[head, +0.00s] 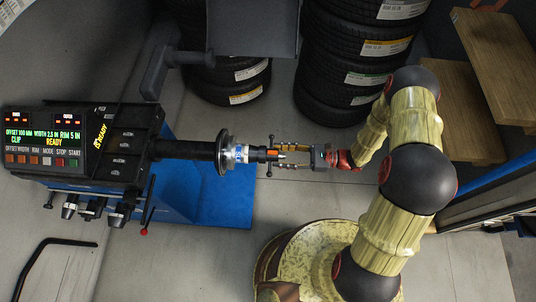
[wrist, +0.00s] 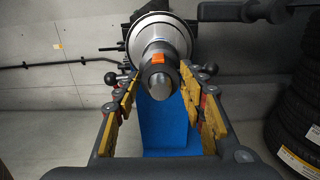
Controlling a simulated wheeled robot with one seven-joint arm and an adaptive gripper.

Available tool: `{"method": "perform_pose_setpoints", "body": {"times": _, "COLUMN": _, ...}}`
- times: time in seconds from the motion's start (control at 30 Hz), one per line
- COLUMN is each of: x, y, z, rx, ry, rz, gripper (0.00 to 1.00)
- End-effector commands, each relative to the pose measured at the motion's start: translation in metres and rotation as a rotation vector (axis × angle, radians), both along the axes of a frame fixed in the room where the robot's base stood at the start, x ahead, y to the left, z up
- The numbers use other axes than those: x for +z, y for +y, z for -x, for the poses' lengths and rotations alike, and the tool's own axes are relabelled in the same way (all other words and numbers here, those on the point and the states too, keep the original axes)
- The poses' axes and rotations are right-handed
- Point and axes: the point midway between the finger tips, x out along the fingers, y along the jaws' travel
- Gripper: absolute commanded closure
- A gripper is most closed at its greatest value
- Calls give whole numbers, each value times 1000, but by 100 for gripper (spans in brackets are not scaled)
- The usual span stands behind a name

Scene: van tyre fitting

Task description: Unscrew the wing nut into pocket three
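The wing nut (head: 262,154), dark with an orange patch, sits on the end of the balancer's horizontal shaft, against a silver and blue-marked collar (head: 241,153). In the wrist view the nut (wrist: 158,62) is central, with the rounded silver shaft end (wrist: 161,86) showing in front of it. My gripper (head: 271,155) is open, with one yellow-padded finger on each side of the shaft end. In the wrist view, gaps show between both fingers and the nut. The balancer's top (head: 122,142) has several small marked recesses; I cannot read which is pocket three.
The balancer's display panel (head: 43,138) is lit at left, reading READY. A round flange (head: 223,152) sits behind the collar. Tyre stacks (head: 345,70) stand at the back, and wooden steps or shelves (head: 490,45) at upper right. The floor in front is clear.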

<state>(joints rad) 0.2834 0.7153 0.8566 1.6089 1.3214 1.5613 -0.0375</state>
Motion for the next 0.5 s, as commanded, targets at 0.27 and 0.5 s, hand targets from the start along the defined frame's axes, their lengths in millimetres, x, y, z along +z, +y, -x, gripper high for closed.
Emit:
{"method": "perform_pose_setpoints", "body": {"times": 0.27, "x": 0, "y": 0, "z": 0, "rx": -1, "ry": -1, "rz": 0, "gripper": 80}}
{"method": "perform_pose_setpoints", "body": {"times": 0.5, "x": 0, "y": 0, "z": -1, "rx": -1, "ry": -34, "rz": 1, "gripper": 90}}
